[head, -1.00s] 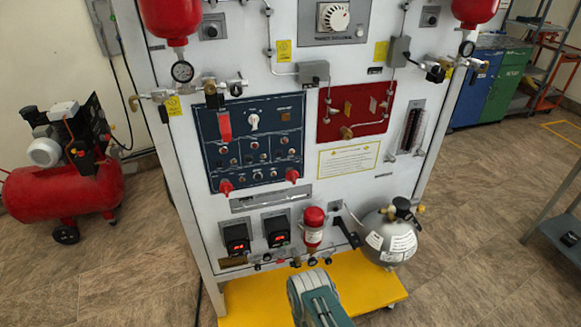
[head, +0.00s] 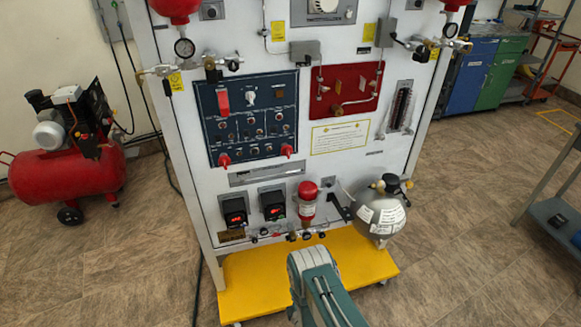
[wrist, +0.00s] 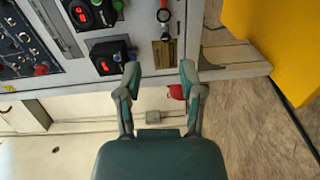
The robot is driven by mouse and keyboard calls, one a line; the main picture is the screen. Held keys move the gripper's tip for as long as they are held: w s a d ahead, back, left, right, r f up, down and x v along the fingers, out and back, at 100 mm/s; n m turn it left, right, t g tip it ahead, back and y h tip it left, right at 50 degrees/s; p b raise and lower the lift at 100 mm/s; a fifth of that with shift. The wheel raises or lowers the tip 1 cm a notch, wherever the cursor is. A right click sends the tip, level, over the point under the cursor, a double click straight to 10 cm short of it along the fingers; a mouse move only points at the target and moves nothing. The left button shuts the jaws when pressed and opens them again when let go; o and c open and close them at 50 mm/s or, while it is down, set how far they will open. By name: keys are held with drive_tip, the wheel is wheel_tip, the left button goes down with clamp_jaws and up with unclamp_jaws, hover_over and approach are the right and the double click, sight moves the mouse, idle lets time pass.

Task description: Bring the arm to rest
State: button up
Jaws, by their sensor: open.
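My arm (head: 318,285) reaches up from the bottom of the head view, in front of the yellow base (head: 260,285) of the trainer panel. Its gripper end cannot be made out there. In the wrist view my gripper (wrist: 159,72) is open, with its two fingers apart and nothing held between them. The panel's lower edge and the wall and floor beyond show past the fingers. A small red thing (wrist: 176,91) shows beside the right finger, apparently in the background.
The white trainer panel (head: 265,180) stands ahead, with a blue switch panel (head: 250,125), a red panel (head: 345,90), two red-lit displays and a grey tank (head: 380,215). A red compressor (head: 70,175) is at left, a grey cart (head: 555,215) at right. Floor beside the base is clear.

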drive_tip(key=w+r+m+g+h, duration=0.1)
drive_tip(key=w+r+m, duration=0.2)
drive_tip(key=w+r, duration=0.65)
drive_tip(key=w+d+r+m+g+h, duration=0.1)
drive_tip(key=d+r+m+g, duration=0.2)
drive_tip(key=r, duration=1.1)
drive_tip(key=w+d+r+m+g+h, duration=0.1)
drive_tip(key=d+r+m, duration=0.25)
drive_tip(key=r, duration=1.05)
drive_tip(key=s+d+r+m+g+h, duration=0.1)
drive_tip(key=s+d+r+m+g, duration=0.15)
drive_tip(key=s+r, duration=0.45)
drive_tip(key=s+d+r+m+g, duration=0.1)
drive_tip(key=s+d+r+m, duration=0.15)
drive_tip(key=s+r, duration=0.5)
drive_tip(key=s+d+r+m+g, duration=0.1)
drive_tip(key=s+m, duration=0.2)
drive_tip(key=s, duration=0.7)
drive_tip(key=s+d+r+m+g, duration=0.1)
drive_tip(key=s+d+r+m, duration=0.1)
drive_tip(key=s, duration=0.9)
drive_tip(key=shift+s+m+g+h, duration=0.3)
drive_tip(key=shift+m+g+h, duration=0.1)
drive_tip(key=shift+m, duration=0.15)
